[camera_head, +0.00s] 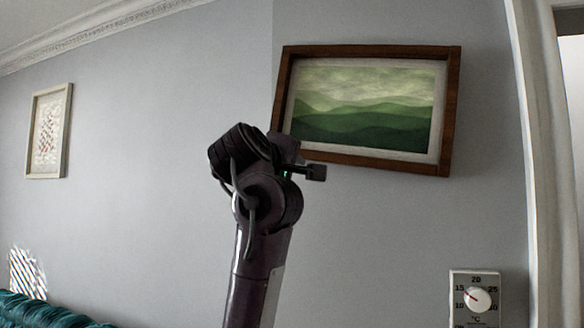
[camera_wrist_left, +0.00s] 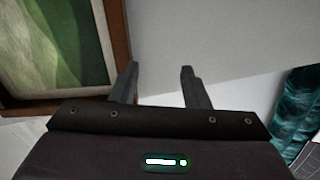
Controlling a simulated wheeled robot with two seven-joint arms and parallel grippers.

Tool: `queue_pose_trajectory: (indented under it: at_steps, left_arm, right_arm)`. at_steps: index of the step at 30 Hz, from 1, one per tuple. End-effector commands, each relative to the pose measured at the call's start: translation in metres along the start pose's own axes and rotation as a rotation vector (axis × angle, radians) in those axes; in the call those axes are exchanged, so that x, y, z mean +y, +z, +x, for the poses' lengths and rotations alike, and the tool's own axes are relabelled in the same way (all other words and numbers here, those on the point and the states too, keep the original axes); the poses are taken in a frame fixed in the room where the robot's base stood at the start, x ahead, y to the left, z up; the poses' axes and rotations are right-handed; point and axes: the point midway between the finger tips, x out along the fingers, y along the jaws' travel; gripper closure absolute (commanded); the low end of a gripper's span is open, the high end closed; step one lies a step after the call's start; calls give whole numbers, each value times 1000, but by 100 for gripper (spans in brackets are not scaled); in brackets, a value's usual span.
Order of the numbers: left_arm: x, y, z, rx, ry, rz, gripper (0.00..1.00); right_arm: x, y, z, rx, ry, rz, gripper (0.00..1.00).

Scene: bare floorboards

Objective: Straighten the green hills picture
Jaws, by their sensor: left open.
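The green hills picture (camera_head: 365,105) hangs on the grey wall in a brown wooden frame with a pale mat. It is tilted, its right side lower than its left. My left gripper (camera_head: 316,172) is just in front of the frame's lower left part in the head view. In the left wrist view its two fingers (camera_wrist_left: 160,82) are apart with nothing between them. The picture's frame (camera_wrist_left: 118,40) is to the left of the fingers there; I cannot tell whether the left finger touches it. My right gripper is in neither view.
A smaller pale-framed picture (camera_head: 48,130) hangs at the far left. A thermostat dial (camera_head: 476,298) is on the wall at lower right, beside a white door frame (camera_head: 541,150). A teal tufted seat (camera_head: 40,312) is at lower left. The wall between is bare.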

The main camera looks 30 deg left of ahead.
Motion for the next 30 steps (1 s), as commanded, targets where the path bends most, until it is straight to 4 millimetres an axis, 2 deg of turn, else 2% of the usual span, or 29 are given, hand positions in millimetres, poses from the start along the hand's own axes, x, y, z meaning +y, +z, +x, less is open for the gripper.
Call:
queue_pose_trajectory:
  at_steps: [1, 3, 7, 11, 21, 30]
  left_arm:
    - [16, -12, -11, 11, 26, -40, 58]
    - [30, -22, -22, 20, 49, -83, 58]
    - [43, -31, -27, 25, 66, -120, 58]
    - [47, -32, -13, 23, 67, -126, 58]
    - [50, -34, 38, 23, 67, -122, 58]
    - [47, -34, 47, 26, 69, -120, 58]
  right_arm:
    - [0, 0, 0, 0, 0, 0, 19]
    - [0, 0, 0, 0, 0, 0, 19]
    - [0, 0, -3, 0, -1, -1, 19]
    - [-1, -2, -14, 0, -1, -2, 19]
    - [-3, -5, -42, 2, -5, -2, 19]
    - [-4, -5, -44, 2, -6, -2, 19]
